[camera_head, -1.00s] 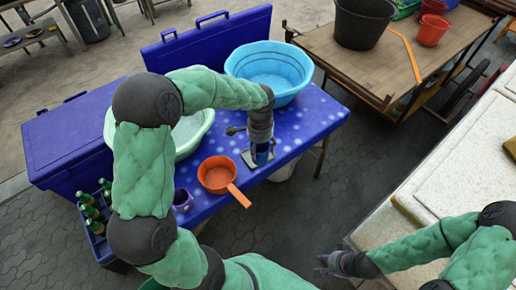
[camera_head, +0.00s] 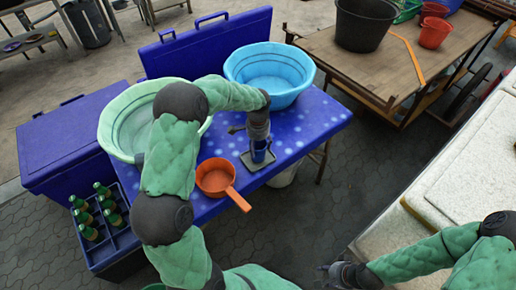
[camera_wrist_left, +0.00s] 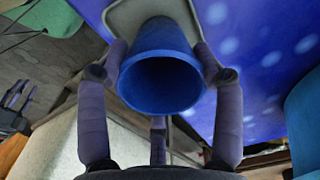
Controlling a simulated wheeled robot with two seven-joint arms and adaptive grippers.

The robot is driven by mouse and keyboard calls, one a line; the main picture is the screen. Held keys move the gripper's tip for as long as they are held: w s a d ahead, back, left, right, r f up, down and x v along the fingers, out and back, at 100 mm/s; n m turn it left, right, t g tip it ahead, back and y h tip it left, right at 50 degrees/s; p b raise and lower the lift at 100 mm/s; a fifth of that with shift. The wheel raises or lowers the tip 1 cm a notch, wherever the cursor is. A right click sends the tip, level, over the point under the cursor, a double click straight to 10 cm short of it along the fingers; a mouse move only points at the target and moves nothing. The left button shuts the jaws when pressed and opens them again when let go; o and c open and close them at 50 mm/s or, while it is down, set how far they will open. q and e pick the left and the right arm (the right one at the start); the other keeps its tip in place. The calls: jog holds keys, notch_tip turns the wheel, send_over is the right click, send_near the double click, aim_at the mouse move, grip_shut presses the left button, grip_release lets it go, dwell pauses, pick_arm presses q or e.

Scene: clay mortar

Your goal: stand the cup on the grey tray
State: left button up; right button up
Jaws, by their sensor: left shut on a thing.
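The blue cup (camera_head: 259,154) is upright at the grey tray (camera_head: 246,162), near the front right of the blue table. My left gripper (camera_head: 258,144) points down and is shut around the cup's sides. In the left wrist view the cup (camera_wrist_left: 160,85) shows its open mouth, with a finger on each side and the tray (camera_wrist_left: 118,16) behind its base. Whether the base touches the tray is hidden. My right gripper (camera_head: 332,271) is empty, low at the right; its fingers are apart in the left wrist view (camera_wrist_left: 18,98).
An orange dipper (camera_head: 215,179) lies left of the tray, its handle over the table's front edge. A light blue basin (camera_head: 270,68) and a pale green basin (camera_head: 118,130) stand behind. A bottle crate (camera_head: 118,243) is at front left. Speckled table surface right of the tray is clear.

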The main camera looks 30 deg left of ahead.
pick_arm(q)
jog(key=shift+f, duration=0.15)
jog(key=shift+f, duration=0.1)
jog(key=o, duration=1.1)
jog(key=shift+o, duration=0.2)
notch_tip(320, 180, up, 12)
jog(key=p, duration=0.4)
jog(key=shift+r+p, duration=0.2)
jog(key=shift+p, duration=0.2)
